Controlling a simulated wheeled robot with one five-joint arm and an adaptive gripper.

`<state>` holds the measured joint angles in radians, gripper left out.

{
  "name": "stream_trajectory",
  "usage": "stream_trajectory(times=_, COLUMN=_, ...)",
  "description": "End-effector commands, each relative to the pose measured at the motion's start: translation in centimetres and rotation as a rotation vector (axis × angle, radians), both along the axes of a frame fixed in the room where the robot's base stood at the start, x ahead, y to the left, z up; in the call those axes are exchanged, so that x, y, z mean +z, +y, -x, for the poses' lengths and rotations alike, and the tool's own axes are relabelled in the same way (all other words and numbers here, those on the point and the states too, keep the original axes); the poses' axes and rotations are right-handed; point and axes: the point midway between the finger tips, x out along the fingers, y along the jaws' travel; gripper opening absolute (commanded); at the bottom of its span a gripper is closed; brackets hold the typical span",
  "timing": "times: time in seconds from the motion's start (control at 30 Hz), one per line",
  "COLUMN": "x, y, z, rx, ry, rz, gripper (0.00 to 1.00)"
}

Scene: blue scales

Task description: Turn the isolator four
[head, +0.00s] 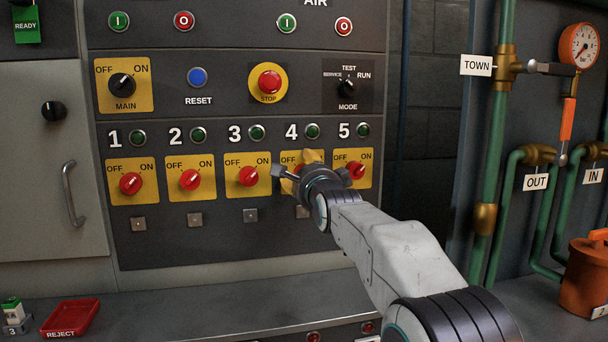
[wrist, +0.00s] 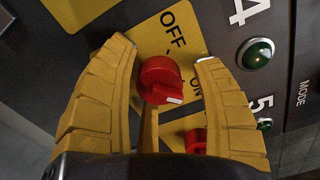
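Isolator four is a red knob on a yellow OFF/ON plate; it shows in the wrist view (wrist: 160,79) between the fingers. Its white mark points down-right there, on the ON label's side. In the head view the gripper mostly hides this knob under the number 4. My gripper (wrist: 168,58) has yellow ribbed fingers, spread open on either side of the knob, with visible gaps; contact is not seen. In the head view my gripper (head: 306,165) is at the panel in front of plate 4. The green lamp (head: 312,131) of four sits above it.
Isolator five (head: 356,170) is close on the right, beside the gripper. Isolators three (head: 248,176), two (head: 190,180) and one (head: 130,183) stand to the left. The MODE switch (head: 347,87) and STOP button (head: 269,82) are above. A red REJECT tray (head: 70,319) lies lower left.

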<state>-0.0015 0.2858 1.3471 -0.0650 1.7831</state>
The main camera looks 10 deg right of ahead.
Motion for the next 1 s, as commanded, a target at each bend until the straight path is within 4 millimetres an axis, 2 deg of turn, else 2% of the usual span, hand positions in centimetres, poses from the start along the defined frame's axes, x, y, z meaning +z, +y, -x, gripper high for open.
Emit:
stream_trajectory(times=0.3, x=-0.1, y=-0.1, z=0.1, rx=-0.001, ry=0.002, rz=0.001, gripper=0.65)
stream_trajectory(times=0.47, x=0.0, y=-0.1, z=0.9, rx=-0.001, ry=0.001, rz=0.001, gripper=0.65)
stream_trajectory(times=0.67, x=0.0, y=0.0, z=3.2, rx=-0.001, ry=0.001, rz=0.001, gripper=0.65)
stream_trajectory(times=1.0, x=0.0, y=0.0, z=8.5, rx=-0.001, ry=0.001, rz=0.001, gripper=0.65)
